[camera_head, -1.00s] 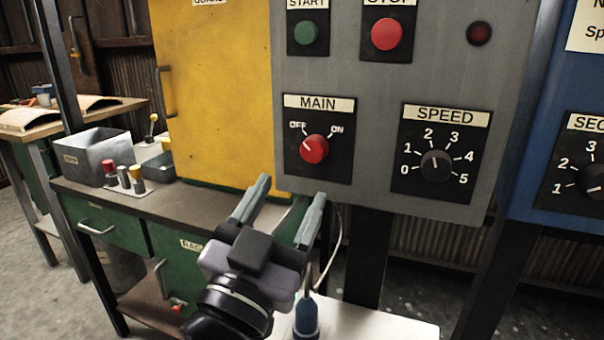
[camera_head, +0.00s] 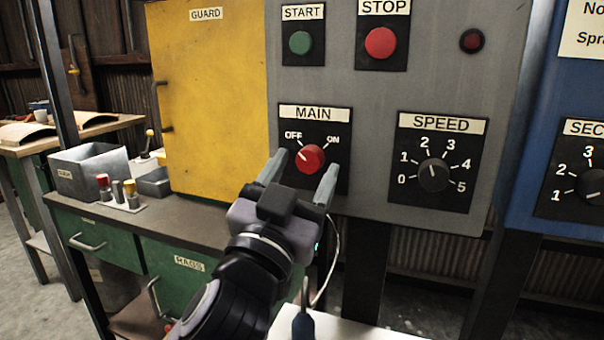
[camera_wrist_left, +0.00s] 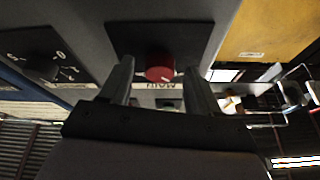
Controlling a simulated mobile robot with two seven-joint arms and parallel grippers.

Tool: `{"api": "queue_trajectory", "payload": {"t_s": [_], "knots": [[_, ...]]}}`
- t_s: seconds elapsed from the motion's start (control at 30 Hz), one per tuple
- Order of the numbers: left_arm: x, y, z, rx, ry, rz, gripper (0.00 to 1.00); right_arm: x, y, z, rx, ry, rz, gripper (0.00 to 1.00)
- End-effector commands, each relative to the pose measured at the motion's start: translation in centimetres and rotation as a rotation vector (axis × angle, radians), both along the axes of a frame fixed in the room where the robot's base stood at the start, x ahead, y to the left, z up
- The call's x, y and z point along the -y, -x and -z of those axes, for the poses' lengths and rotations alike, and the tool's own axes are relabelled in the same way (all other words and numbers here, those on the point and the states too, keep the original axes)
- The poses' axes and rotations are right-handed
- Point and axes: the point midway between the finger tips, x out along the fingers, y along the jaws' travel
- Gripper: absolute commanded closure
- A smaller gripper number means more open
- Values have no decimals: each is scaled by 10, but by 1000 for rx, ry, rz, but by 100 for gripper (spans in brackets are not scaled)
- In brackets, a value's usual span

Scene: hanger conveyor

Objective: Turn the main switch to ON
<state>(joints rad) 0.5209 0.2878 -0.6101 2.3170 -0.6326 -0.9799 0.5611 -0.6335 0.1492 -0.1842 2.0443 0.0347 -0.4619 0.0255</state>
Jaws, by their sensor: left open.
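The main switch is a red round knob (camera_head: 311,159) on a black plate labelled MAIN, with OFF at its upper left and ON at its upper right. Its white mark points up-left toward OFF. My left gripper (camera_head: 301,174) is open, with its fingertips just below and to either side of the knob in the head view. In the left wrist view the red knob (camera_wrist_left: 159,67) shows between the two fingers (camera_wrist_left: 160,75). I cannot tell whether a finger touches it. My right gripper is not in view.
The grey panel (camera_head: 373,100) also holds a green START button (camera_head: 300,43), a red STOP button (camera_head: 381,43) and a SPEED dial (camera_head: 434,175). A yellow guard door (camera_head: 215,100) is at left, above a green workbench (camera_head: 110,235). A blue panel (camera_head: 520,200) stands at right.

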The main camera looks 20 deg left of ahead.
Motion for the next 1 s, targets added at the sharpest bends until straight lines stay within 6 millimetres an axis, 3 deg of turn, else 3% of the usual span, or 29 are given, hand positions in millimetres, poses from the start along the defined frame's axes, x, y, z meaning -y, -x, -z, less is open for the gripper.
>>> {"api": "queue_trajectory", "payload": {"t_s": [0.07, 0.23, 0.27, 0.67, 1.0], "knots": [[0, 0, 0, 0, 0, 0, 38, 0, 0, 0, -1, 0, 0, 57], [0, 0, 0, 0, 0, 0, 90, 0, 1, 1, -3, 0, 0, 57], [0, 0, 0, 0, 0, 0, 94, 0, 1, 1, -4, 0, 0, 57], [-1, 0, -2, 1, -64, -1, 94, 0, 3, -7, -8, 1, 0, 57], [-5, 0, -6, 6, -321, -2, 94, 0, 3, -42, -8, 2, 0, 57]]}}
